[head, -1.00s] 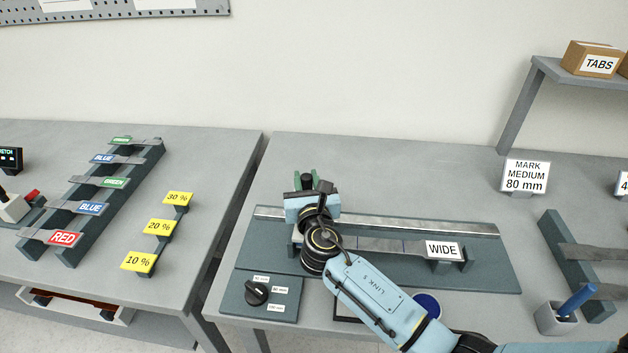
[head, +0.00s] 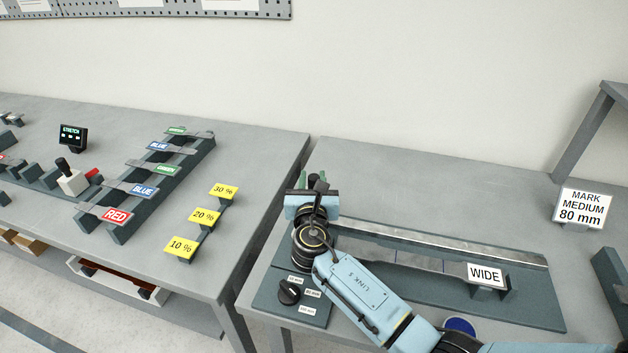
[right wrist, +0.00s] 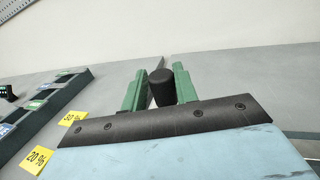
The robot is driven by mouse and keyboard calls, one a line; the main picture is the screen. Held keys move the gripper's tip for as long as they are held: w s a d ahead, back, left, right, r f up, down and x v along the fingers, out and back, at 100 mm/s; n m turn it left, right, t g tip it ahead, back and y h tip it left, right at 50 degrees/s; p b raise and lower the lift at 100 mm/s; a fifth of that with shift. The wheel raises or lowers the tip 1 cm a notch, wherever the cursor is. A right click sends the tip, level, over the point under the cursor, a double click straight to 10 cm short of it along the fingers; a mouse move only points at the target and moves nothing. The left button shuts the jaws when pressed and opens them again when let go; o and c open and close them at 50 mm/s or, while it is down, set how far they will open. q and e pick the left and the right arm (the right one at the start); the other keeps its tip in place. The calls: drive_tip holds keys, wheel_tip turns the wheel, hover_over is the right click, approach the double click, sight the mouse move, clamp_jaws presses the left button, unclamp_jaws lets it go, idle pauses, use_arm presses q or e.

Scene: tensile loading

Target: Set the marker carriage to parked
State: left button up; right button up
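The marker carriage's black knob (right wrist: 161,87) stands between the green fingers of my right gripper (right wrist: 160,88) in the right wrist view, with a finger close against each side. In the head view my right gripper (head: 313,183) is over the left end of the metal rail (head: 440,240) on the dark base plate (head: 540,312). My wrist and forearm hide the carriage body and the rail's left end. A strip with a WIDE label (head: 486,275) lies in front of the rail. My left gripper is not in view.
A rotary dial (head: 289,292) with small labels is on the plate's front left, close to my forearm. A MARK MEDIUM 80 mm sign (head: 583,207) stands at the right. Left of the table gap are yellow percent tags (head: 206,216) and a specimen rack (head: 125,228).

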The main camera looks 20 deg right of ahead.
drive_tip(key=shift+o, duration=1.4)
drive_tip(key=shift+w+a, duration=0.15)
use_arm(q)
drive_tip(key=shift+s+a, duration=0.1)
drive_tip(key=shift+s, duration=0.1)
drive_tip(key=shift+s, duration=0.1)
use_arm(e)
drive_tip(key=shift+s, duration=0.45)
use_arm(q)
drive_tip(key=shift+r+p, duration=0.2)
drive_tip(key=shift+p, duration=0.1)
use_arm(e)
drive_tip(key=v, duration=1.2)
drive_tip(key=shift+s+a, duration=0.15)
drive_tip(key=shift+s, duration=0.15)
